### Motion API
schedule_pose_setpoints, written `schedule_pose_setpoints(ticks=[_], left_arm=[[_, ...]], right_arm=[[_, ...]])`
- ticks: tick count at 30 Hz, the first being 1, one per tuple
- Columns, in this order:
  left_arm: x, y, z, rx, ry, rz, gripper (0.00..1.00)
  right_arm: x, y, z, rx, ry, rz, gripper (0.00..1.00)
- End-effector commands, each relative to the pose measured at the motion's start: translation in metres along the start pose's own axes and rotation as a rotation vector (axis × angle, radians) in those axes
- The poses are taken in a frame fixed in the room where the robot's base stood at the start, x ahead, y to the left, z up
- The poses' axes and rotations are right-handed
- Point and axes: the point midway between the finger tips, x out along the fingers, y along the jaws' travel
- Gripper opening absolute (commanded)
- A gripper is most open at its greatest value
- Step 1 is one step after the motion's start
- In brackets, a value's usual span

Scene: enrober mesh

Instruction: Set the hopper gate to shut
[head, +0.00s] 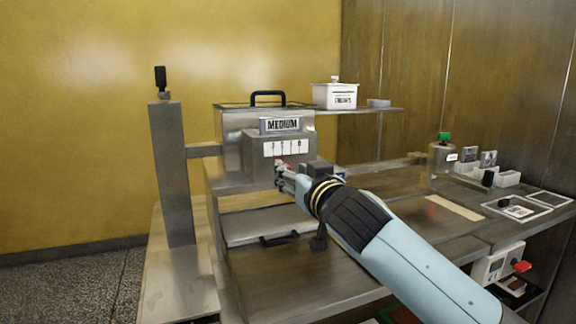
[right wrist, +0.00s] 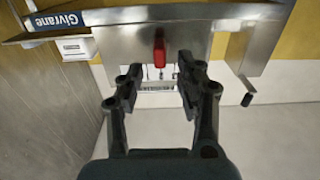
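The hopper (head: 240,125) is a metal box with a "MEDIUM" plate (head: 282,125) on its front. Below the plate is a white scale (head: 289,148) with several marks. A small red gate lever (right wrist: 159,50) hangs in front of the hopper in the right wrist view, near the scale. My right gripper (right wrist: 160,78) is open, with its two black fingers on either side of the line to the red lever, which lies beyond the fingertips. In the head view my right gripper (head: 286,177) is just below the scale and hides part of the lever area. My left gripper is out of view.
A metal post (head: 172,170) with a black knob stands left of the hopper. A white lidded tub (head: 335,96) sits on the shelf to the right. A green-topped canister (head: 442,156) and small trays (head: 508,178) stand farther right on the bench. A black handle (head: 280,239) is below.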

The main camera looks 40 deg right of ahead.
Motion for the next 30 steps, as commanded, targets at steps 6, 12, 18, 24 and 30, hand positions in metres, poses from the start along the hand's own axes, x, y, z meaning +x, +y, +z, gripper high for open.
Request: schedule_pose_setpoints(ticks=[6,12,18,24,30], left_arm=[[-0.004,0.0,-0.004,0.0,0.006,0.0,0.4],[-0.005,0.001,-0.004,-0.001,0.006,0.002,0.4],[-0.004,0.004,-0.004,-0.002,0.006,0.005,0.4],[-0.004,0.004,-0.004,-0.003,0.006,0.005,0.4],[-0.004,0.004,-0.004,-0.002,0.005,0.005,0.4]], right_arm=[[0.027,0.0,-0.001,0.0,0.0,0.0,0.37],[0.032,0.0,0.0,0.0,0.0,0.0,0.37],[0.032,0.0,0.001,0.0,0.0,0.0,0.3],[0.032,0.0,0.001,0.0,-0.001,0.0,0.04],[0.032,0.0,0.001,0.0,-0.001,0.0,0.0]])
